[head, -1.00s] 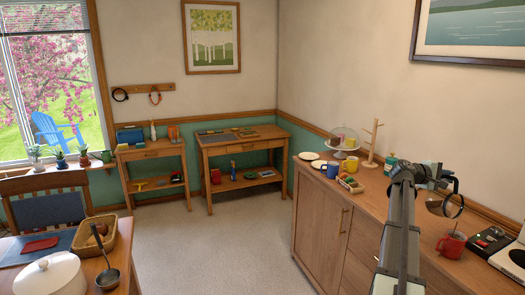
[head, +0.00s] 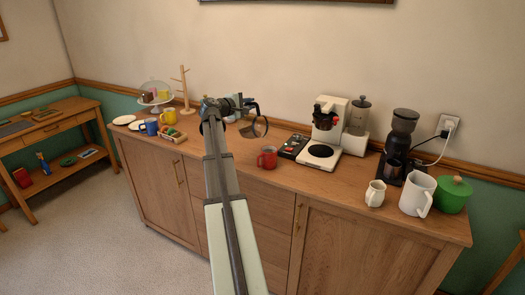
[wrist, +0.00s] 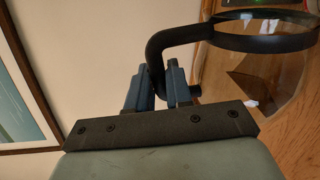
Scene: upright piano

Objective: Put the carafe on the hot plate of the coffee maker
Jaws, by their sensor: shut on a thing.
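The carafe (head: 262,127) is clear glass with a black rim and handle. It looks empty. My gripper (head: 248,104) is shut on its handle and holds it above the counter, left of the coffee maker. In the wrist view the handle (wrist: 157,45) is between the two fingers of my gripper (wrist: 163,82), and the glass (wrist: 270,65) extends to the right. The white coffee maker (head: 332,104) stands against the wall. Its round dark hot plate (head: 321,151) is bare.
A red mug (head: 267,158) and a black box (head: 293,146) stand between the carafe and the hot plate. A grinder (head: 403,130), cream jug (head: 375,194), white pitcher (head: 416,190) and green pot (head: 452,195) stand on the right. Mugs and a cake stand (head: 155,105) are on the left.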

